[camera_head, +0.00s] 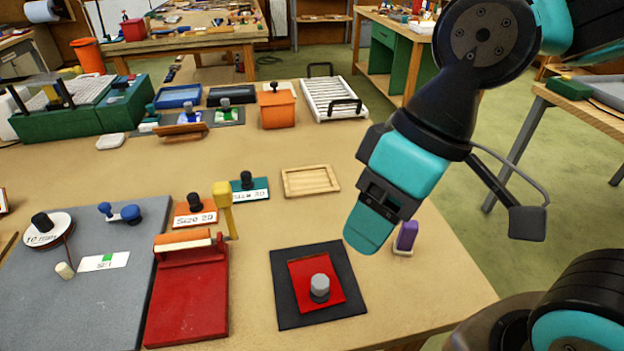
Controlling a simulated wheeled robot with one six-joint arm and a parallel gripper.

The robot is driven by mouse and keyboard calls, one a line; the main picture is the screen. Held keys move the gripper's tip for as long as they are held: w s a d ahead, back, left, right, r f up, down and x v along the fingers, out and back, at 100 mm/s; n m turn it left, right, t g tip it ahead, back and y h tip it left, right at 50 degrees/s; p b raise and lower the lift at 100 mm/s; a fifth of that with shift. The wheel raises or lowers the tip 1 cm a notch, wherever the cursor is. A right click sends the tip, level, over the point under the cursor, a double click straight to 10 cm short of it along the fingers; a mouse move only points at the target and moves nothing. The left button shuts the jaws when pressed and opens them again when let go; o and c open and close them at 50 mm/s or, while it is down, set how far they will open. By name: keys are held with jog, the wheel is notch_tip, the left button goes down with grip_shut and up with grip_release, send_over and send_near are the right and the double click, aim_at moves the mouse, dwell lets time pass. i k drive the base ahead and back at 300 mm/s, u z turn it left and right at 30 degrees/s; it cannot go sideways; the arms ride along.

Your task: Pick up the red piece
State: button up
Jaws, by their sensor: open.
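A red square piece (306,271) with a grey knob (319,287) on top lies on a black square mat (288,308) near the front edge of the table. My gripper (371,232) hangs above and to the right of the red piece, apart from it, pointing down. The jaws are open and seen side-on, with nothing visible between them. The red piece and its knob are in plain view.
A purple block (407,235) on a small pale base stands right of my gripper. A red board (188,305) with a roller and a yellow-headed tool (224,200) stand to the left. A wooden tray (310,181) lies behind.

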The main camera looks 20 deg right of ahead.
aim_at(317, 286)
jog(key=u, duration=0.55)
jog(key=k, duration=0.6)
jog(key=u, duration=0.4)
